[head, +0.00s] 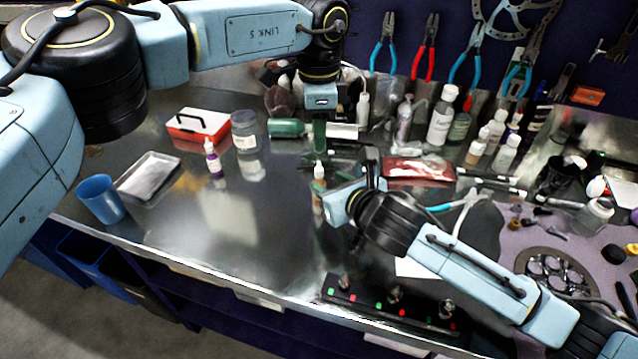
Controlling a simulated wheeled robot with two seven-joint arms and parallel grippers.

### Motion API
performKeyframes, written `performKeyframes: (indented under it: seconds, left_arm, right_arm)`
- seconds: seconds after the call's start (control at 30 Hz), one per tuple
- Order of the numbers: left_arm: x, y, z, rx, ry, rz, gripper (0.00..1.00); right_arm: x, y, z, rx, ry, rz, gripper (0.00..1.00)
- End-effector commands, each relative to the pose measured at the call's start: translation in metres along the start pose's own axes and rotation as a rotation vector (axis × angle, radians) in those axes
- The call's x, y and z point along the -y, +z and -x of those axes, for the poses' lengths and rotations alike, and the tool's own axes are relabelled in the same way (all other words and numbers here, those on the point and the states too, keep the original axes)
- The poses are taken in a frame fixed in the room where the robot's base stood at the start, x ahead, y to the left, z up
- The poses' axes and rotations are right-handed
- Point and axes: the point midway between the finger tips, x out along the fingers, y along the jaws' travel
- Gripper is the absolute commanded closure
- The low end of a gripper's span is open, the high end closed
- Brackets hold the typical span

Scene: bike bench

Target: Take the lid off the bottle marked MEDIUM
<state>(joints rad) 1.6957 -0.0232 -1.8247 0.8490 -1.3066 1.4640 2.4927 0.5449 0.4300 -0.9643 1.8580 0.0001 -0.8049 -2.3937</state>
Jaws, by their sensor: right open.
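Two small white dropper bottles stand on the metal bench in the head view, and I cannot read their labels. One bottle (213,158) has a purple band and stands left of centre, clear of both grippers.
A blue cup (100,200), a metal tray (150,176), a red-and-white box (198,125) and a grey-lidded jar (244,130) stand at left. A green bottle (287,128) lies behind. Several bottles and tools crowd the right.

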Motion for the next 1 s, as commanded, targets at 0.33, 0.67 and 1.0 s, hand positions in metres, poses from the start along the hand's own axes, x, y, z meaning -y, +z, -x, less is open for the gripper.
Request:
performKeyframes:
  seconds: [0.33, 0.67, 1.0]
  left_arm:
    - [0.0, 0.0, 0.0, 0.0, 0.0, -0.001, 0.66]
    - [0.0, -0.001, 0.0, -0.001, 0.0, -0.001, 0.66]
    - [0.0, -0.001, 0.0, -0.001, 0.0, -0.001, 0.66]
  right_arm:
    - [0.0, 0.0, -0.046, 0.0, 0.001, -0.002, 0.58]
    - [0.0, 0.0, -0.055, 0.0, 0.001, -0.001, 0.58]
    - [0.0, 0.0, -0.054, 0.0, 0.001, 0.0, 0.85]
